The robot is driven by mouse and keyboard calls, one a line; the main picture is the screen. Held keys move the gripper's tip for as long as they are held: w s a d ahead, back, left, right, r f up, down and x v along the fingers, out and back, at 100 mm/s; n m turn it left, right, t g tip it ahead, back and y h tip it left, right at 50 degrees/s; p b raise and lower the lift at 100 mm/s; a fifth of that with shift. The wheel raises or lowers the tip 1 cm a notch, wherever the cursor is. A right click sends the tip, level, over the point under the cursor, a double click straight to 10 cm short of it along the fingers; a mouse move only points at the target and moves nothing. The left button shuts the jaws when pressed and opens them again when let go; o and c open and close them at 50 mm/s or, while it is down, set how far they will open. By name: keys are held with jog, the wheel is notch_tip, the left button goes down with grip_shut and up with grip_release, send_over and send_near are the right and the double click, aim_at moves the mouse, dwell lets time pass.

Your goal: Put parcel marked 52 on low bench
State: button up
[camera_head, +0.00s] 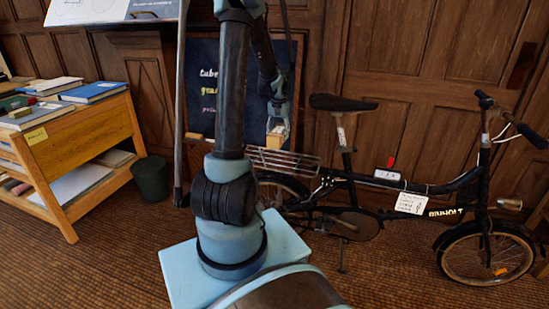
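My gripper (278,112) hangs low in front of the blackboard, right of my upright arm. It looks shut on a small tan box (277,134), which sits at the fingertips above the rear rack of the bicycle. No number can be read on the box, so I cannot tell whether it is the parcel marked 52. I cannot make out a thing that is clearly the low bench.
A black bicycle (370,183) with a wire rack (285,160) stands against the panelled wall. A wooden bookcase (88,135) with books is at left, beside a dark green bin (151,180). A blackboard (205,105) leans behind my arm. Floor at lower left is clear.

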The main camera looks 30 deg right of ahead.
notch_tip(320, 180, down, 5)
jog(key=shift+w+r, duration=0.1)
jog(key=shift+r, duration=0.1)
jog(key=shift+d+f, duration=0.1)
jog(key=shift+f, duration=2.45)
jog(key=o, duration=1.4)
jog(key=shift+f, duration=0.1)
